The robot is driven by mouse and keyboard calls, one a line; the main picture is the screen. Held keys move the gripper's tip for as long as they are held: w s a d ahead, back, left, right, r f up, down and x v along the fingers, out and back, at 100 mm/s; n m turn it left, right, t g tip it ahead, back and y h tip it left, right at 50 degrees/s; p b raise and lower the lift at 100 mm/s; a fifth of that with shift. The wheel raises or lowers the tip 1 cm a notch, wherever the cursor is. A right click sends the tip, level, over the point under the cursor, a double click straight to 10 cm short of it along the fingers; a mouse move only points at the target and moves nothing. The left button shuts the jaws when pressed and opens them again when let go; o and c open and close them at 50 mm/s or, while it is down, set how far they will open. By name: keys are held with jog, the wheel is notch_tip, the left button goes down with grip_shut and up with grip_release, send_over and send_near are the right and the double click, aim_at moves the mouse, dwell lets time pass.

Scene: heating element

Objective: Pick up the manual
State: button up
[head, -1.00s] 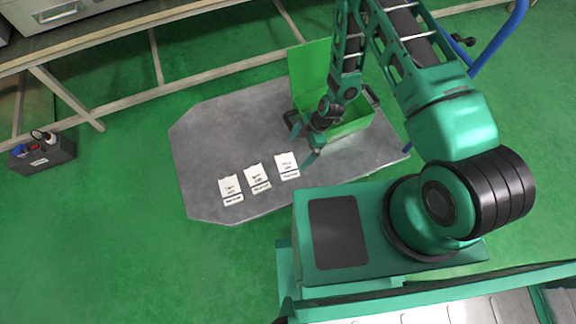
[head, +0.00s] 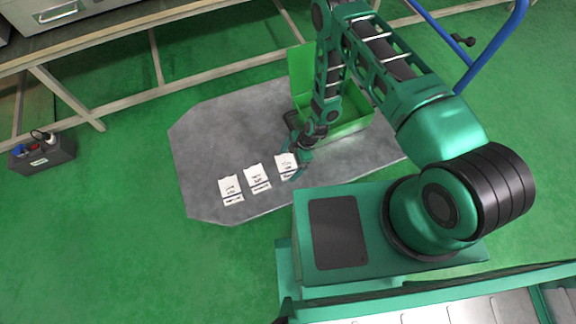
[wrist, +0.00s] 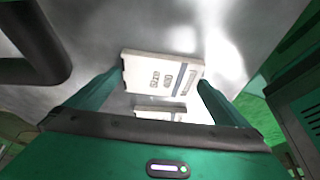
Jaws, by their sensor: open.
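Three white printed manuals lie in a row on the grey floor plate in the head view: a left one (head: 230,187), a middle one (head: 256,176) and a right one (head: 283,162). Their print is too small to read. My gripper (head: 291,161) is low at the right manual and partly covers it. In the wrist view my open gripper (wrist: 160,79) has a white manual (wrist: 158,68) between its fingertips. I cannot tell whether the fingers touch it. Another white printed piece (wrist: 160,108) shows below it, partly hidden by the gripper body.
An open green box (head: 348,118) with its lid up stands on the grey plate (head: 215,130), just behind my gripper. A dark toolbox (head: 42,155) is on the green floor at far left. A bench frame (head: 150,75) runs along the back. The plate's left part is clear.

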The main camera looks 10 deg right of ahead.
jog(key=shift+c, duration=0.6)
jog(key=c, duration=0.7)
